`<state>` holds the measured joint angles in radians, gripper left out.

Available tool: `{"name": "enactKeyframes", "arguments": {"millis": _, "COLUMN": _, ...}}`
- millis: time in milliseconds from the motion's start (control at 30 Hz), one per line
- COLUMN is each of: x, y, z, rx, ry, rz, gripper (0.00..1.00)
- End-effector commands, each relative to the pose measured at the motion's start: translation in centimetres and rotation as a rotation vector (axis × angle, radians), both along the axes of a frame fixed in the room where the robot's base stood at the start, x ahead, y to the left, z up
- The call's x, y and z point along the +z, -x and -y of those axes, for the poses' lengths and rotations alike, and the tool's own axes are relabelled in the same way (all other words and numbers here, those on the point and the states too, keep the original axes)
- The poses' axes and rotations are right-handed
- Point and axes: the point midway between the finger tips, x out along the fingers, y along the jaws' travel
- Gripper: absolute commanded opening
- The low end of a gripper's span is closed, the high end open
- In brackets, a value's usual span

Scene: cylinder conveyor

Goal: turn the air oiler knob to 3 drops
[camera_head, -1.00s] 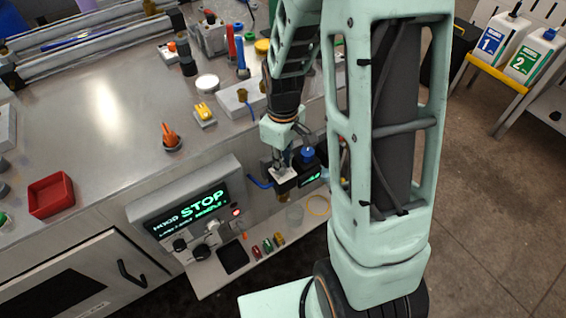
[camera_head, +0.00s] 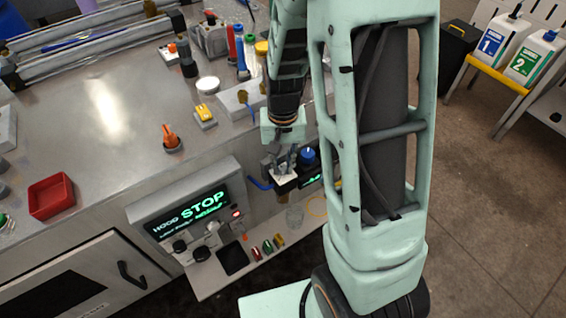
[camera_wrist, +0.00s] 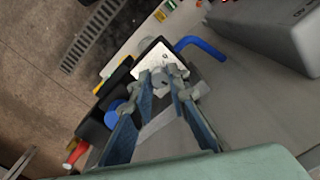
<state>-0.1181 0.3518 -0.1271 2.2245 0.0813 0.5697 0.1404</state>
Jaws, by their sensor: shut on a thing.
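The air oiler has a white dial plate (camera_head: 285,180) on top, at the front of the bench in the head view. The plate also shows in the wrist view (camera_wrist: 152,57), with small markings too fine to read. A small grey knob (camera_wrist: 160,80) stands on the plate. My gripper (camera_wrist: 164,82) is shut on this knob from above, with one finger on each side. In the head view my gripper (camera_head: 281,164) hides the knob. The knob's setting cannot be read.
A blue knob (camera_head: 308,156) on a dark unit with a green display sits close beside my gripper. A blue hose (camera_wrist: 200,46) curves from the oiler. The STOP control panel (camera_head: 190,215) is to the left, with several small coloured parts on the shelf below.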

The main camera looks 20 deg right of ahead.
Motion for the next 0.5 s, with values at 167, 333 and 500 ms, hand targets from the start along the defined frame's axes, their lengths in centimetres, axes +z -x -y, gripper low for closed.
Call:
{"name": "enactKeyframes", "arguments": {"millis": 167, "x": 0.17, "y": -0.05, "z": -0.04, "rx": -0.165, "ry": 0.0, "rz": 0.001, "gripper": 0.0}}
{"name": "enactKeyframes", "arguments": {"millis": 333, "x": 0.19, "y": -0.03, "z": -0.04, "rx": -0.327, "ry": 0.001, "rz": 0.0, "gripper": 0.0}}
{"name": "enactKeyframes", "arguments": {"millis": 500, "x": 0.25, "y": -0.07, "z": -0.05, "rx": -0.488, "ry": 0.001, "rz": 0.001, "gripper": 0.0}}
